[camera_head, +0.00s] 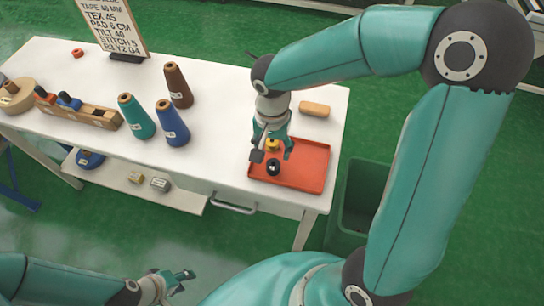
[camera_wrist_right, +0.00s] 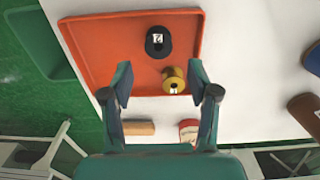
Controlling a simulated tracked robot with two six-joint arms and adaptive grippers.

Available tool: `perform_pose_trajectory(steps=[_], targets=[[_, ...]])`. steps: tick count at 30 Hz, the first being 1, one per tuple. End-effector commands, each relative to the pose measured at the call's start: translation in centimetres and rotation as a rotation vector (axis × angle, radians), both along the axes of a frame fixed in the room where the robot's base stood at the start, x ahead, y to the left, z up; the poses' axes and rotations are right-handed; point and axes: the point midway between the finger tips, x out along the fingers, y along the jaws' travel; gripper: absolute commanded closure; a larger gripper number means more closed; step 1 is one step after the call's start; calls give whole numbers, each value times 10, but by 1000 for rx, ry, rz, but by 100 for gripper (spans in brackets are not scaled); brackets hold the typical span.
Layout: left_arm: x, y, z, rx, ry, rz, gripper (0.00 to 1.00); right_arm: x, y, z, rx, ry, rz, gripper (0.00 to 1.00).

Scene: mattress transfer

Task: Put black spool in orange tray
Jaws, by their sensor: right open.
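The black spool (camera_head: 273,167) sits in the orange tray (camera_head: 310,165), and in the right wrist view the black spool (camera_wrist_right: 158,42) stands clear of the fingers with a white label on top. A yellow spool (camera_head: 272,145) is beside it in the tray and shows between my fingers in the right wrist view (camera_wrist_right: 174,80). My right gripper (camera_head: 272,154) is open above the tray, its fingers apart and holding nothing. My left gripper (camera_head: 180,281) is open and empty at the lower left, away from the table.
Teal, blue and brown cones (camera_head: 136,117) stand left of the tray. A wooden rack (camera_head: 85,112) with small spools lies further left. A tan block (camera_head: 314,109) lies behind the tray. A green bin (camera_head: 362,195) stands on the floor at right. The white table (camera_head: 215,150) is bare between cones and tray.

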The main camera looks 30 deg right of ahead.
Motion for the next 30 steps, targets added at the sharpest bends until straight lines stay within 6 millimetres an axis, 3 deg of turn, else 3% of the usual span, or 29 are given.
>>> perform_pose_trajectory(steps=[3, 9, 30], targets=[[0, 0, 2, 0, 0, 0, 60, 1, 1, 23, 2, -4, 0, 40], [0, 0, 3, 0, 0, 0, 60, 0, 1, 44, 1, -1, 0, 40], [0, 0, 3, 0, 0, 0, 60, 0, 1, 47, 1, 1, 1, 40]])
